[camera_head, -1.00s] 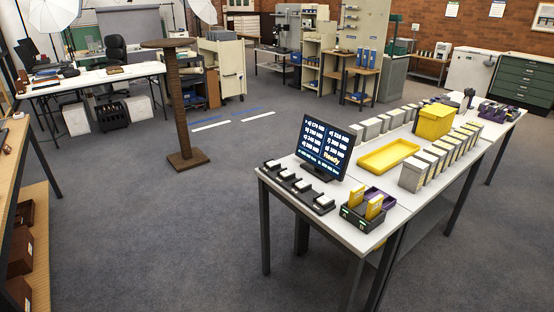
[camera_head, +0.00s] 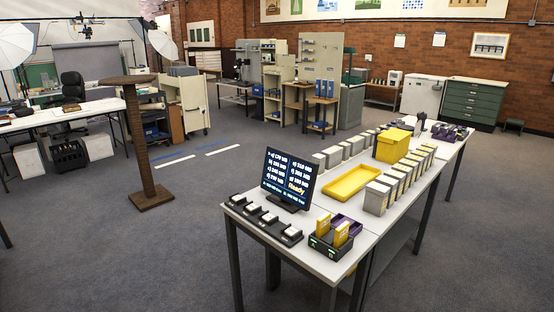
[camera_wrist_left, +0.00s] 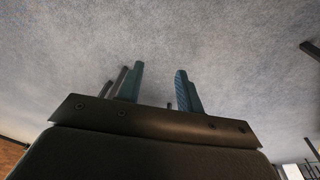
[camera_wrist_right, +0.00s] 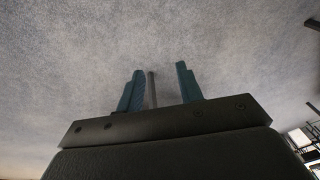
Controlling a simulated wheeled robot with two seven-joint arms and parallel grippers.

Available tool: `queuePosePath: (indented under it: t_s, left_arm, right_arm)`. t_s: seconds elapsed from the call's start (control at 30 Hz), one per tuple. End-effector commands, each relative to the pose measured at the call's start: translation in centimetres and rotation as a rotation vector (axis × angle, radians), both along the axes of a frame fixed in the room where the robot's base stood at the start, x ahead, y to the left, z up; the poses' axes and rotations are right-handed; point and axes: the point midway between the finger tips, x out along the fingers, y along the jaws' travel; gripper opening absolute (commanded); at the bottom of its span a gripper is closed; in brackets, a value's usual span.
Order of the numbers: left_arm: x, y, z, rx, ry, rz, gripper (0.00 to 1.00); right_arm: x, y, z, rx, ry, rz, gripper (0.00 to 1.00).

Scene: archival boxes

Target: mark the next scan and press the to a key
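A black screen (camera_head: 289,178) stands on the near end of the long white table and lists several lines of values with "Ready" in yellow. In front of it lies a dark strip with several white-topped keys (camera_head: 268,217); their labels are too small to read. Beside it a dark holder (camera_head: 331,250) carries two yellow cartridges (camera_head: 341,234) upright. My left gripper (camera_wrist_left: 158,88) is open and empty over grey carpet in the left wrist view. My right gripper (camera_wrist_right: 160,86) is open and empty in the right wrist view. Neither gripper shows in the head view.
A yellow tray (camera_head: 352,181), a yellow box (camera_head: 391,145) and rows of grey boxes (camera_head: 376,197) stand on the table (camera_head: 345,216). A purple tray (camera_head: 347,222) sits by the holder. A brown pillar stand (camera_head: 143,140) stands at left. The carpet before the table is clear.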

Motion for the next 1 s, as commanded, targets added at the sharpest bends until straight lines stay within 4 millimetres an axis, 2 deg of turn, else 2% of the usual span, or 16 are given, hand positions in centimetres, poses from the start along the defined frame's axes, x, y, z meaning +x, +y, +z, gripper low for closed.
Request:
queuePosePath:
  t_s: [0.13, 0.3, 0.6, 1.0]
  left_arm:
    - [0.0, 0.0, 0.0, 0.000, 0.000, 0.000, 0.34]
    - [0.0, 0.0, 0.0, 0.000, 0.000, 0.000, 0.01]
    - [0.0, 0.0, 0.0, 0.000, 0.000, 0.000, 0.00]
    - [0.0, 0.0, 0.0, 0.000, 0.000, 0.000, 0.00]
  right_arm:
    - [0.3, 0.0, 0.1, 0.000, -0.006, 0.000, 0.36]
    - [0.7, 0.0, 0.3, 0.000, -0.012, 0.000, 0.36]
    - [0.8, 0.0, 0.3, 0.000, -0.014, 0.000, 0.36]
    - [-0.2, 0.0, -0.1, 0.000, 0.003, 0.000, 0.36]
